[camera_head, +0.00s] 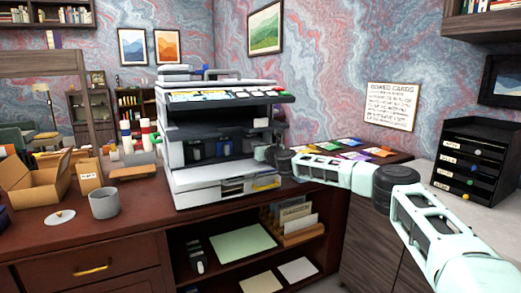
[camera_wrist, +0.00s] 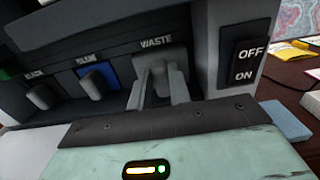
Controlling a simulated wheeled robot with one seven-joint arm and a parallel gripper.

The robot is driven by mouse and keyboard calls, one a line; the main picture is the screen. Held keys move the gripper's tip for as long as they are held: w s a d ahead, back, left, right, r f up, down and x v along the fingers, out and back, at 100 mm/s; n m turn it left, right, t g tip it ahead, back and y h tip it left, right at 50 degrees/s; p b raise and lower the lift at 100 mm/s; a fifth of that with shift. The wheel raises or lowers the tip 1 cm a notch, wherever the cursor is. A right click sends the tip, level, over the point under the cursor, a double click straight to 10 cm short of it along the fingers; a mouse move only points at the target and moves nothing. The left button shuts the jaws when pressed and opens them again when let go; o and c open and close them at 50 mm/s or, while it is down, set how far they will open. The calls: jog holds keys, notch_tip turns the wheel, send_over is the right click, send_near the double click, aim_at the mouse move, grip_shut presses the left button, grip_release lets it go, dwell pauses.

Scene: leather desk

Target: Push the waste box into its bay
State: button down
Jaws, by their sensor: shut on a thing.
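The printer (camera_head: 208,185) stands on the desk with its front bay open. In the wrist view, the grey waste box (camera_wrist: 171,58) is under the WASTE label, at the right end of a row of slots. My gripper (camera_wrist: 160,92) has both fingers closed around the front part of the waste box. In the head view, my gripper (camera_head: 264,154) reaches the printer's open bay from the right, and the waste box is hidden there. I cannot tell how deep the box sits.
Left of WASTE are a blue-marked cartridge (camera_wrist: 93,82) and a black-labelled one (camera_wrist: 43,96). An OFF/ON switch (camera_wrist: 247,62) is just right of the box.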

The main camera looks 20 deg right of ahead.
jog(key=shift+w+b, duration=0.7)
jog(key=shift+w, duration=0.65)
jog(key=c, duration=1.2)
grip_release()
jog(key=shift+s, duration=0.15)
